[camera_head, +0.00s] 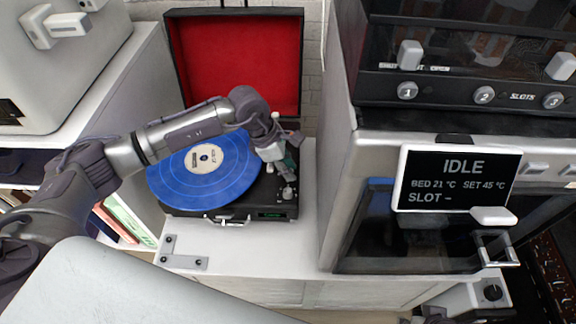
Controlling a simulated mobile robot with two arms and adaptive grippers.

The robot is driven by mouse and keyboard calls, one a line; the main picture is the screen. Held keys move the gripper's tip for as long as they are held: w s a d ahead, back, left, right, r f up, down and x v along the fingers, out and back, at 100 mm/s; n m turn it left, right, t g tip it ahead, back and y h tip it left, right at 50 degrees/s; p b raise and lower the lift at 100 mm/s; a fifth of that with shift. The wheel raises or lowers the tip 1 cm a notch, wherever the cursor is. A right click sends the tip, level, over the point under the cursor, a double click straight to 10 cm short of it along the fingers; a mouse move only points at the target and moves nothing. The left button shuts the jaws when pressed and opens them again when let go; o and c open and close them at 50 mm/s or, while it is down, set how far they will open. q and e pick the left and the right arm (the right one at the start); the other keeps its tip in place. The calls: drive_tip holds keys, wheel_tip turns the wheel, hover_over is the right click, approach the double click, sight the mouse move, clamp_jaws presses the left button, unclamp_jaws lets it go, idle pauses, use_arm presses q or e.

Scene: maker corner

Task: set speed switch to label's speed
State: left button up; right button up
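A black record player (238,213) with a raised red-lined lid (236,60) stands on the white counter. A blue record (236,179) lies on it, with a cream centre label (203,158) whose print is too small to read. Small controls (288,192) sit at the player's right front; I cannot make out which is the speed switch or its setting. My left arm reaches across the record from the left. My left gripper (280,154) is over the player's right side, just behind those controls, partly hiding the tonearm area. Its finger opening is unclear. I cannot identify my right gripper.
A machine with a screen reading IDLE (459,180) and numbered knobs (484,95) stands close on the right. A metal bracket (183,254) lies on the counter in front of the player. Books (128,222) stand at the left. The counter's front right is clear.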

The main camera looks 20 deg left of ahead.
use_arm(q)
drive_tip(key=shift+a+r, duration=0.1)
drive_tip(key=shift+r, duration=0.15)
drive_tip(key=v, duration=1.1)
drive_tip(key=shift+a+r, duration=0.2)
drive_tip(key=shift+s, duration=0.1)
